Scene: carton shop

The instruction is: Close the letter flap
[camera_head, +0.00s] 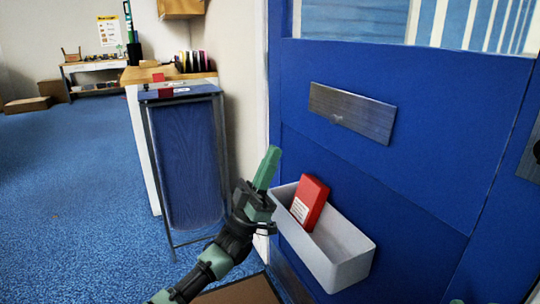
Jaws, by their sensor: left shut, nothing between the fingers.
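The letter flap (352,112) is a brushed metal plate on the blue door (440,150), below the window. It looks close to flat against the door; I cannot tell whether it stands slightly open. My left gripper (267,168) is shut and empty, its green fingers pointing up. In the picture it is left of and below the flap, clear of it, near the left end of the white bin.
A white open bin (345,272) is on the door below the flap, with a red box (309,202) leaning in it. A blue-sided stand (188,160) is at the left by a counter. Blue carpet (70,190) lies open at far left.

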